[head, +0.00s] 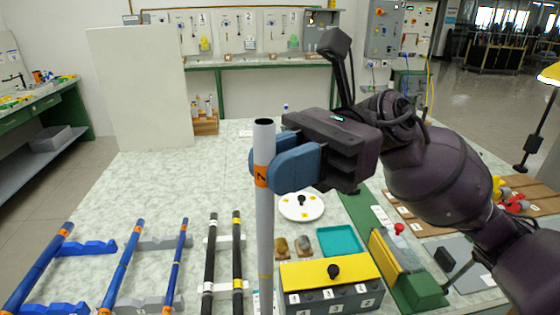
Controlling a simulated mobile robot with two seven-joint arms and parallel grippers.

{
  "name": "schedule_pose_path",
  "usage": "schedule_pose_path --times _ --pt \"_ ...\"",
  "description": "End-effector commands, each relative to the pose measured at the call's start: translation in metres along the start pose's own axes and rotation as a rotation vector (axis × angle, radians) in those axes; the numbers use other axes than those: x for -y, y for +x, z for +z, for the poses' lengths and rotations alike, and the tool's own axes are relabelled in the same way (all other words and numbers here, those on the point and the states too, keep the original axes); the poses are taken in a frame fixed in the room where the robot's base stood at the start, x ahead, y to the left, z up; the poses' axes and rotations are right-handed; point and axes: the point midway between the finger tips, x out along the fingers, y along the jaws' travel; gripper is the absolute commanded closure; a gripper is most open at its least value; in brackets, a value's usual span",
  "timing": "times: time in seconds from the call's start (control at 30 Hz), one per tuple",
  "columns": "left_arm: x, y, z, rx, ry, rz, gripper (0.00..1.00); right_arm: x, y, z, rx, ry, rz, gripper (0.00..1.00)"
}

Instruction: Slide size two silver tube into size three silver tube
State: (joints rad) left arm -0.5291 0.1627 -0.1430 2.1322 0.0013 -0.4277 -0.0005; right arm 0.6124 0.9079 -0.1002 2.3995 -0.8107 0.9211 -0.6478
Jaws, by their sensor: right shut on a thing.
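A silver-grey tube (264,225) stands upright in the middle of the head view, with a dark open top end. It has an orange band with a dark mark that looks like a sideways 2, and a thin yellow mark near its lower end. My right gripper (284,168), with blue fingers, is shut on the tube at the orange band, below the top. What the lower end touches is hard to tell at the bottom of the picture. I cannot make out a separate size three silver tube. My left gripper is not in view.
Blue tubes (122,267) lie on blue and grey holders at the left, beside two black tubes (210,262). A yellow-topped grey block (312,272), teal tray (339,241) and white disc (288,211) are right of the silver tube. The table's far left is clear.

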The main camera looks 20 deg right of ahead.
Motion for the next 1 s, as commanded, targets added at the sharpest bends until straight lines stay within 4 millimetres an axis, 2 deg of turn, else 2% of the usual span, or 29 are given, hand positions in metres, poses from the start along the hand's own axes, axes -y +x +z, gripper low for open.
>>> schedule_pose_path --times 1.0 --pt "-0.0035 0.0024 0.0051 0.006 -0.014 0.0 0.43 0.0022 0.0011 -0.0007 -0.024 0.0 0.036 1.0"
